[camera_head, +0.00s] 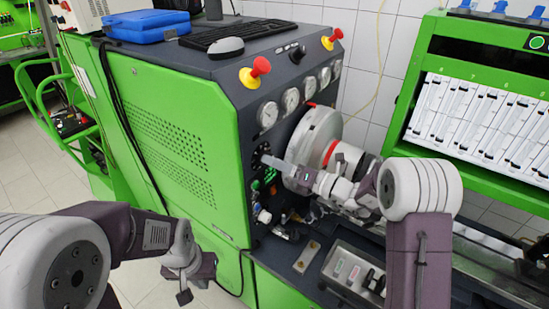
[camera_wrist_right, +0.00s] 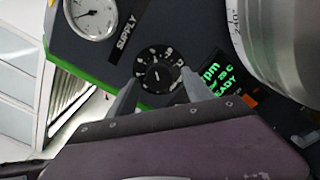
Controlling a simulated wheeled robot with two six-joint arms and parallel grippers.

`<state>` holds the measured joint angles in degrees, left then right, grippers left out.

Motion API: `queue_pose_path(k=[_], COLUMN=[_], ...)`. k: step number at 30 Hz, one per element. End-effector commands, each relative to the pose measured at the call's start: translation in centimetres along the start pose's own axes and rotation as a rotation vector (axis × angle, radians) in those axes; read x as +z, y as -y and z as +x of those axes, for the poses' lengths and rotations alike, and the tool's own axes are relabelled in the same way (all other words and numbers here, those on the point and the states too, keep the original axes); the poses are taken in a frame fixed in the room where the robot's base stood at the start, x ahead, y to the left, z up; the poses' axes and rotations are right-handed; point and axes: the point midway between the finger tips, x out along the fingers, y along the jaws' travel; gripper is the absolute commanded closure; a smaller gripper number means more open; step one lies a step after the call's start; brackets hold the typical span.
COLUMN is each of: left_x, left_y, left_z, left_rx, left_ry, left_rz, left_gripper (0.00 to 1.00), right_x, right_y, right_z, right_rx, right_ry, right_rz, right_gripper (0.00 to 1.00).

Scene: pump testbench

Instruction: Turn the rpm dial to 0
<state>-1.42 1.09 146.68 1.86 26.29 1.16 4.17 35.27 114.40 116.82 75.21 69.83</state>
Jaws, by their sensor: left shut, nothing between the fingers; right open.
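The rpm dial is a round black knob (camera_wrist_right: 158,75) with white numbers around it and a white pointer line, in the right wrist view. A green-lit display (camera_wrist_right: 217,75) reading rpm and READY is beside it. My right gripper (camera_wrist_right: 160,93) is open, with one finger on each side of the dial's lower part; I cannot tell whether they touch it. In the head view my right gripper (camera_head: 275,162) reaches the front panel from the right and largely hides the dial. My left gripper (camera_head: 184,285) is shut and empty, low at the left, away from the panel.
The SUPPLY gauge (camera_wrist_right: 92,16) is close to the dial. A large silver drum (camera_head: 316,135) stands out from the panel beside my right gripper. Red emergency buttons (camera_head: 255,71) sit above. A metal tray (camera_head: 350,275) is below. Free floor lies at the left.

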Motion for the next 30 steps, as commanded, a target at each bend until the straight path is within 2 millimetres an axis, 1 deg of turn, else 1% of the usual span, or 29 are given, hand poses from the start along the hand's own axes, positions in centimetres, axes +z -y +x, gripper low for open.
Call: queue_pose_path(k=[3, 10, 11, 12, 14, 15, 17, 23, 26, 30], left_x=[0.0, 0.0, 0.0, 0.0, 0.0, 0.0, 0.0, 0.0, 0.1, 0.2], left_y=[0.0, 0.0, 0.0, 0.0, 0.0, 0.0, 0.0, 0.0, 0.0, 0.0], left_z=[-0.3, -0.3, -0.3, -0.3, -0.3, -0.3, -0.3, 0.0, 0.6, 1.9], left_rx=[0.000, 0.000, 0.000, 0.000, 0.000, 0.000, 0.000, 0.000, 0.000, 0.000], left_ry=[0.000, 0.000, 0.000, 0.000, 0.000, 0.000, 0.000, 0.000, 0.000, 0.000], left_rz=[0.000, 0.000, 0.000, 0.000, 0.000, 0.000, 0.000, 0.000, 0.000, 0.000], left_gripper=[1.00, 1.00, 1.00, 1.00, 1.00, 1.00, 1.00, 1.00, 1.00, 1.00], right_x=[0.0, 0.0, 0.0, 0.0, 0.0, 0.0, 0.0, -0.1, -0.2, -0.4], right_y=[-0.1, 0.0, 0.0, 0.0, 0.0, 0.0, 0.0, 0.1, 0.2, 0.3], right_z=[0.8, 0.9, 0.9, 0.9, 0.9, 0.9, 0.9, 0.9, 0.9, 0.9], right_rx=[0.001, 0.000, 0.000, 0.000, 0.000, 0.000, 0.000, 0.000, -0.001, -0.001], right_ry=[0.000, 0.000, 0.000, 0.000, 0.000, 0.000, 0.000, 0.000, 0.000, -0.002], right_rz=[0.000, 0.000, 0.000, 0.000, 0.000, 0.000, 0.000, -0.012, -0.039, -0.113], right_gripper=[0.41, 0.41, 0.46, 0.57, 0.74, 0.85, 1.00, 1.00, 1.00, 1.00])
